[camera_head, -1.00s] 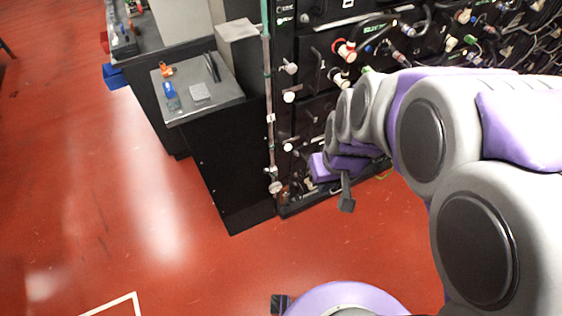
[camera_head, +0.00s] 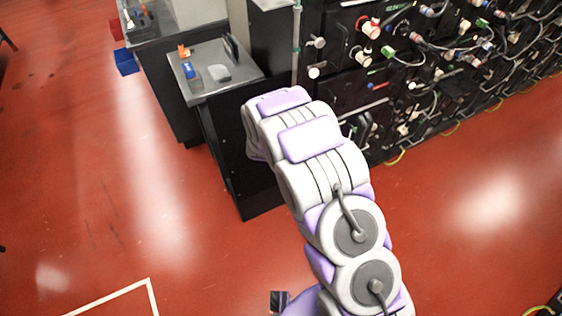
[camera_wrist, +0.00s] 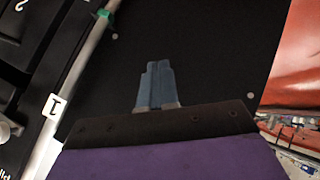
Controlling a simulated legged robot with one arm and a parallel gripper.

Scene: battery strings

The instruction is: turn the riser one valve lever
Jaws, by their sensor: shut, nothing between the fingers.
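A thin vertical riser pipe (camera_head: 297,40) runs down the front corner of the black battery rack; my arm hides its lower part. In the wrist view the pipe (camera_wrist: 82,72) runs slantwise on the left, with a green band (camera_wrist: 103,15) and a white tag marked 1 (camera_wrist: 54,107). No valve lever can be made out in either current view. My gripper (camera_wrist: 158,68) shows in the wrist view, its two blue-grey fingers together and empty. It is to the right of the pipe and apart from it in the picture, in front of a dark panel. The head view hides the gripper behind my arm.
The battery rack (camera_head: 345,95) with cables and connectors stands at the right. A black cabinet (camera_head: 228,130) with a grey top (camera_head: 205,88) holding small items stands left of the pipe. A blue bin (camera_head: 126,62) is farther left. Red floor (camera_head: 90,190) is clear at left.

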